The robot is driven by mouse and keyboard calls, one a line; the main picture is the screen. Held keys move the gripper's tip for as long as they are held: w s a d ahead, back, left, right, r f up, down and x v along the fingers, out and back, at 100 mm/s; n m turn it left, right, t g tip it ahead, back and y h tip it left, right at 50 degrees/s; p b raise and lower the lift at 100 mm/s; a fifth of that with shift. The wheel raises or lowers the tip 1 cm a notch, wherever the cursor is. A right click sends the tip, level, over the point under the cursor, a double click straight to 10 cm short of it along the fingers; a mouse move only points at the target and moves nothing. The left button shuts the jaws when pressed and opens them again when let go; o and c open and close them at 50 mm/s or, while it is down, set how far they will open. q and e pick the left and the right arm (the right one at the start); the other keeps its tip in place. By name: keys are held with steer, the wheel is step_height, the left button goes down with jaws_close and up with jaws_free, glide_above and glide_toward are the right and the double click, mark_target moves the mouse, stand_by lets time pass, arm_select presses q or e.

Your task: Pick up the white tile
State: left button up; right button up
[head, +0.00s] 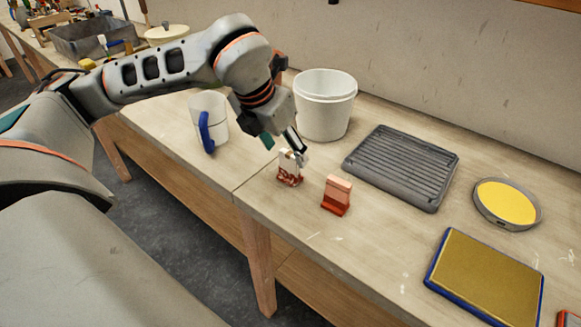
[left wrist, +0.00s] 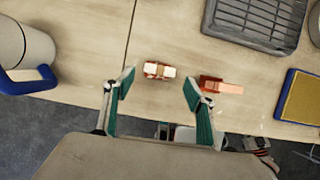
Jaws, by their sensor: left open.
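The white tile (head: 291,158) stands upright in a small red holder (head: 288,179) on the wooden table. It also shows in the left wrist view (left wrist: 160,70), just beyond and between my fingertips. My left gripper (head: 283,145) is open and empty, its fingers pointing down close above the tile. In the left wrist view, its green finger pads (left wrist: 158,84) are spread wide on either side. Part of the tile is behind a finger in the head view. My right gripper is not in view.
A pink tile (head: 338,188) in a red holder stands just right of the white one. A white bucket (head: 324,110), a mug with blue handle (head: 208,122), a dark ribbed tray (head: 402,167), a yellow round dish (head: 506,203) and a blue-edged yellow pad (head: 486,282) are around.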

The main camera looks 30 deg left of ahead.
mark_target(288, 154)
arm_select(q)
steer(key=x, duration=0.4)
steer(key=shift+w+a+f, duration=0.1)
steer(key=shift+w+f, duration=0.1)
steer(key=shift+w, duration=0.15)
steer(key=shift+r, duration=0.1)
steer(key=c, duration=1.2)
steer(key=shift+c, duration=0.2)
